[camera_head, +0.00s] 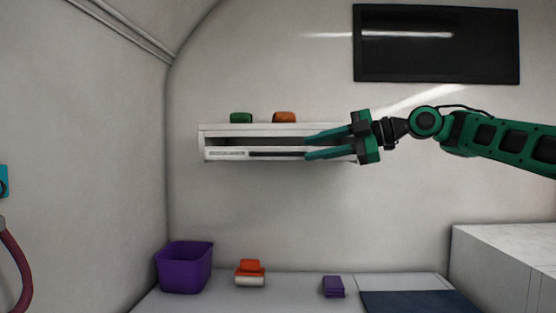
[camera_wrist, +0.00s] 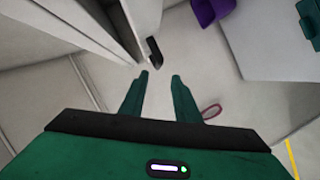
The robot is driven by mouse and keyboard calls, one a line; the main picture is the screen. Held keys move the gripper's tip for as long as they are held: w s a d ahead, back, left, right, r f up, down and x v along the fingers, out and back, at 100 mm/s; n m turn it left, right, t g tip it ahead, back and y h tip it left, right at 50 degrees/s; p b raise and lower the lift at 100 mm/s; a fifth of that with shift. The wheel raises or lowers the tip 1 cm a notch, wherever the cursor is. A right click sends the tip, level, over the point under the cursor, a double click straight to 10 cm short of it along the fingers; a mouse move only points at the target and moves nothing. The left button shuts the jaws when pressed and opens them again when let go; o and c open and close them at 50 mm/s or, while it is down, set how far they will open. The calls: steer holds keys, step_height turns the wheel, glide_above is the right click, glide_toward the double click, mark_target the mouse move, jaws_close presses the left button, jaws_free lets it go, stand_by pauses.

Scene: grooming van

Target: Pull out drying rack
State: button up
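The white drying rack (camera_head: 228,154) is mounted on the back wall under a white shelf top, with a dark gap above its front. A dark handle bar (camera_head: 278,155) runs along the front. My gripper (camera_head: 306,148) comes from the right, with its two green fingers apart and nothing between them. In the head view, the fingers overlap the right part of the rack. In the wrist view, the gripper (camera_wrist: 158,77) is open, and a black piece, likely the handle's end (camera_wrist: 153,50), lies just beyond the fingertips. I see no clear contact.
A green item (camera_head: 241,118) and an orange item (camera_head: 285,117) sit on top of the shelf. Below are a purple bin (camera_head: 184,269), stacked orange and white items (camera_head: 250,273), a purple folded item (camera_head: 333,286) and a dark blue mat (camera_head: 418,302). A dark panel (camera_head: 436,60) hangs upper right.

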mark_target(287, 153)
steer(key=x, duration=1.1)
steer(key=shift+w+r, duration=0.1)
steer(key=shift+w, duration=0.05)
jaws_close()
